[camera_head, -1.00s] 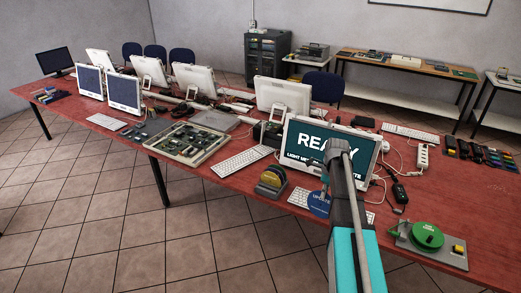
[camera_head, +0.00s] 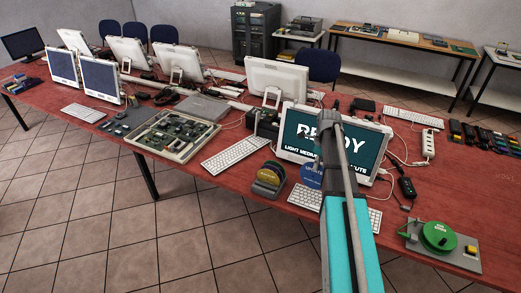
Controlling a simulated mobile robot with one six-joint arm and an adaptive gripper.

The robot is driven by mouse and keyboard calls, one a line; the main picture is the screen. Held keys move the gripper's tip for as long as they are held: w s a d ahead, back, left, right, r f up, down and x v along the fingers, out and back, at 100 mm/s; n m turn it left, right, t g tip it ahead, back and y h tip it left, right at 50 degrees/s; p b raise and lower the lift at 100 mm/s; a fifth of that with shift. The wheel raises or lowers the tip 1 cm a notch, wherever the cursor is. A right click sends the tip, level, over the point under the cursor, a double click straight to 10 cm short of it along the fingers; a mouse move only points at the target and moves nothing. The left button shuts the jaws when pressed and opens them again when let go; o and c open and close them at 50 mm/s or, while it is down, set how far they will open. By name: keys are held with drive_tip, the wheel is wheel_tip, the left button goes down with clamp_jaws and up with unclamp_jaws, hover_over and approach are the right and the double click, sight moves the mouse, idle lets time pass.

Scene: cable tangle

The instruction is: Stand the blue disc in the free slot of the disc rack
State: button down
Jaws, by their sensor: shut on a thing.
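The blue disc (camera_head: 312,174), with pale lettering, is held in front of the lit screen, its right part hidden behind my arm. My gripper (camera_head: 321,163) is mostly hidden by my own arm; it is shut on the disc. The disc rack (camera_head: 267,181) stands on the red table just left of the disc and holds upright discs with yellow and dark faces. Its free slot cannot be made out at this size. The blue disc is apart from the rack, to its right.
A monitor (camera_head: 298,134) stands close behind my gripper. A keyboard (camera_head: 236,152) lies left of the rack, and another (camera_head: 306,197) lies below the disc. A grey device with a green disc (camera_head: 437,236) sits at right. The table's front edge runs just before the rack.

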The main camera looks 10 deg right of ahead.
drive_tip(key=shift+w+a, duration=0.15)
drive_tip(key=shift+w, duration=0.1)
drive_tip(key=shift+a, duration=0.1)
drive_tip(key=shift+w+a+f, duration=0.1)
drive_tip(key=shift+w+a, duration=0.3)
drive_tip(key=shift+w, duration=0.05)
drive_tip(key=w+a+f+n+t+h+b, duration=0.1)
drive_tip(key=w+a+f+n+b, duration=0.1)
drive_tip(key=w+a, duration=1)
drive_tip(key=a, duration=0.3)
drive_tip(key=shift+w+a+f+t+h+b, duration=0.2)
drive_tip(key=shift+a+f+t+h+b, duration=0.1)
drive_tip(key=shift+a+f+h, duration=0.1)
drive_tip(key=shift+f, duration=0.1)
drive_tip(key=shift+f+b, duration=6.35)
drive_tip(key=shift+b, duration=0.15)
drive_tip(key=shift+f, duration=0.1)
